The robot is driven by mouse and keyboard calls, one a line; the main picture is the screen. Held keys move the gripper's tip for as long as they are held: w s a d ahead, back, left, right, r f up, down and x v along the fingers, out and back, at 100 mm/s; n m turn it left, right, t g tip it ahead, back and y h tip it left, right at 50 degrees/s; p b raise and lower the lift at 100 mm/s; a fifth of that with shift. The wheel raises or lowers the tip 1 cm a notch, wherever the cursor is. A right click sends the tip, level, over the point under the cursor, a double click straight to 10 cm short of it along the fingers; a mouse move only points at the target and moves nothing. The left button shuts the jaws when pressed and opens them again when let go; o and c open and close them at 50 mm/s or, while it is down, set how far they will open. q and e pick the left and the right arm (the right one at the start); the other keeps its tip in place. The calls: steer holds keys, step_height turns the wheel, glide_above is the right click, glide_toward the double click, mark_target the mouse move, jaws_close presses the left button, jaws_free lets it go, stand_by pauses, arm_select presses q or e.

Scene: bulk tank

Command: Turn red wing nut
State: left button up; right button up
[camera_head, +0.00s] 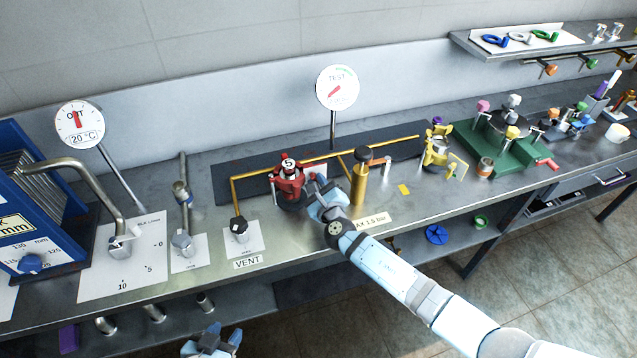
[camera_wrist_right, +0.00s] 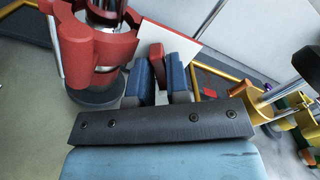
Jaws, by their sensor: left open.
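The red clamp (camera_head: 288,183), marked 5, stands upright on the dark panel left of the middle of the bench. It looms large at upper left in the right wrist view (camera_wrist_right: 90,45). The red wing nut (camera_wrist_right: 157,58) is on its right side, and one flat wing shows between my fingers. My right gripper (camera_wrist_right: 160,85) is shut on that wing, with little gap left. In the head view my right gripper (camera_head: 318,188) is beside the clamp and hides the nut. My left gripper (camera_head: 212,338) is open and empty, low in front of the bench edge.
A brass cylinder with a dark knob (camera_head: 358,180) stands close to the right of my right gripper. Yellow pipe (camera_head: 237,198) runs along the panel. A yellow clamp (camera_head: 437,150) and a green-based vessel (camera_head: 500,150) are further right. A round gauge (camera_head: 338,88) rises behind.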

steer(key=o, duration=0.3)
steer(key=v, duration=1.4)
